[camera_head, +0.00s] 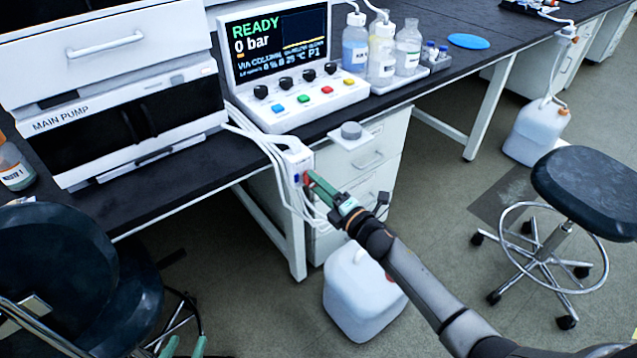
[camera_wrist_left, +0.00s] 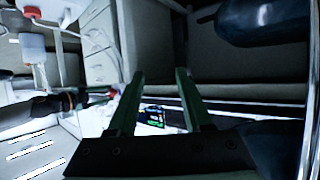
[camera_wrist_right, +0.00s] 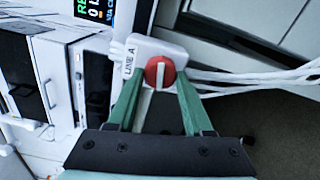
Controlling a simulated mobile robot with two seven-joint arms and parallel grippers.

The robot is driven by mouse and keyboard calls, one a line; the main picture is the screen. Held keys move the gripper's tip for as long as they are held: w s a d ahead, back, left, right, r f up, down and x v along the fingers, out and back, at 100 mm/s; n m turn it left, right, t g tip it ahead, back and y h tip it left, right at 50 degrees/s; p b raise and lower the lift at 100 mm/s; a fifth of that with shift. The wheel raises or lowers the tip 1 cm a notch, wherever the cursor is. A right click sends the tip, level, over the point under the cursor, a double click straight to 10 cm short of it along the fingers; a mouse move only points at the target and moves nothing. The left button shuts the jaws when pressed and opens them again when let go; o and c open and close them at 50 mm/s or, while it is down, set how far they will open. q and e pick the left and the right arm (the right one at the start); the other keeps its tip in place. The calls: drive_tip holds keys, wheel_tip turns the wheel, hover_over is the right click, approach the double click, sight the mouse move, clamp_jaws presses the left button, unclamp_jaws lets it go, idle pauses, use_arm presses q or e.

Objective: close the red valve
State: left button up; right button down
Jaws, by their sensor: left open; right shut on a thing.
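The red valve (camera_wrist_right: 153,72) is a round red knob with a white stripe, set on a white box labelled "LINE A" (camera_wrist_right: 143,50) in the right wrist view. In the head view the white box (camera_head: 297,158) hangs at the bench's front edge, and only a sliver of red shows beside my fingers. My right gripper (camera_wrist_right: 158,82) has its green fingers on either side of the red knob and is shut on it. My left gripper (camera_head: 184,346) is low at the bottom edge of the head view, far from the valve. In the left wrist view it (camera_wrist_left: 160,75) is open and empty.
White tubes (camera_head: 262,140) run from the box along the bench edge. A control panel (camera_head: 300,100) reads "READY" and "0 bar". A white canister (camera_head: 362,300) stands on the floor below. Dark stools stand at left (camera_head: 60,280) and right (camera_head: 590,185).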

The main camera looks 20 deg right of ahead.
use_arm(q)
drive_tip(key=shift+s+f+g+p, duration=0.15)
drive_tip(key=shift+s+f+g, duration=0.45)
drive_tip(key=shift+f, duration=0.4)
drive_tip(key=shift+s+f+g+p, duration=0.15)
drive_tip(key=shift+s+f+g, duration=0.25)
drive_tip(key=shift+s+f, duration=0.5)
use_arm(e)
drive_tip(key=shift+m, duration=1.2)
use_arm(q)
drive_tip(key=shift+w+f, duration=0.15)
use_arm(e)
drive_tip(key=shift+c, duration=1.6)
unclamp_jaws()
use_arm(q)
drive_tip(key=shift+s+d+f+n+g+p, duration=0.15)
drive_tip(key=shift+s+f+n+g+p, duration=0.15)
drive_tip(key=shift+s+p, duration=0.25)
drive_tip(key=shift+s+d+f+n+g+p, duration=0.1)
drive_tip(key=shift+s+d+f+g+p, duration=0.05)
drive_tip(key=shift+s+g+p, duration=0.3)
use_arm(e)
drive_tip(key=v, duration=1.2)
drive_tip(key=shift+s, duration=0.2)
drive_tip(key=shift+d, duration=0.1)
